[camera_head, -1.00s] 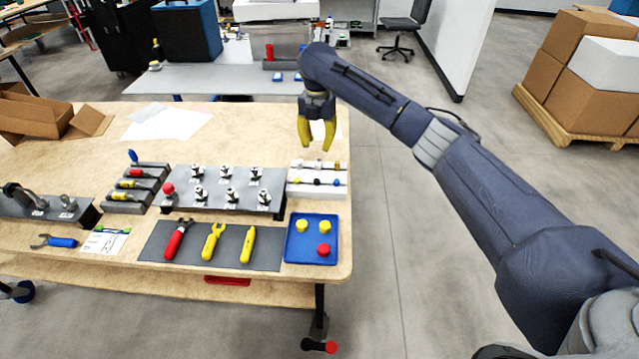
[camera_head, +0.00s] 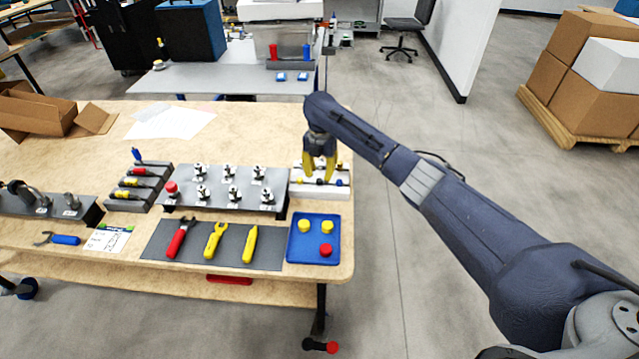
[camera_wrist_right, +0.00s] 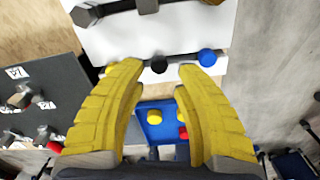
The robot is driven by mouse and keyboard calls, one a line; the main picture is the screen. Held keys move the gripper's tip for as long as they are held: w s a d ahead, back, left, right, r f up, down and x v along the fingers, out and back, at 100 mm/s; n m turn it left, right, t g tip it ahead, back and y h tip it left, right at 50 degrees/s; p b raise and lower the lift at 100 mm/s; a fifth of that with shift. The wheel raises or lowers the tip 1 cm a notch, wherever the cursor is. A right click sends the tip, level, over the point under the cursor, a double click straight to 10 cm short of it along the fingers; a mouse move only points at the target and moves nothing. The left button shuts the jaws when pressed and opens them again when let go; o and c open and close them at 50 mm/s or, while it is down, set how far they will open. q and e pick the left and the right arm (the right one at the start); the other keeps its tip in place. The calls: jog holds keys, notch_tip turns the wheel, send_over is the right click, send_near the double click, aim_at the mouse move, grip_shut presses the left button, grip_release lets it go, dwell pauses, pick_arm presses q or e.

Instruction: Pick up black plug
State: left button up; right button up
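The black plug (camera_wrist_right: 159,64) sits in the white rack between the fingers' tips in the right wrist view, with a blue plug (camera_wrist_right: 207,57) just to its right. My right gripper (camera_wrist_right: 161,70) has its two yellow fingers apart, with the black plug showing in the gap. In the head view the right gripper (camera_head: 320,178) points down over the white rack (camera_head: 303,190) at the table's right edge, and its fingers cover part of the rack's front row. I cannot tell whether the fingers touch the plug. My left gripper is not in view.
A blue tray (camera_head: 296,252) with yellow and red caps lies in front of the rack. A grey plate (camera_head: 270,183) with several metal fittings stands left of it. A grey mat (camera_head: 152,248) holds pliers and other tools. Open floor lies right of the table.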

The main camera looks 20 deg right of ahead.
aim_at(319, 180)
jog(key=shift+f, duration=1.9)
grip_shut()
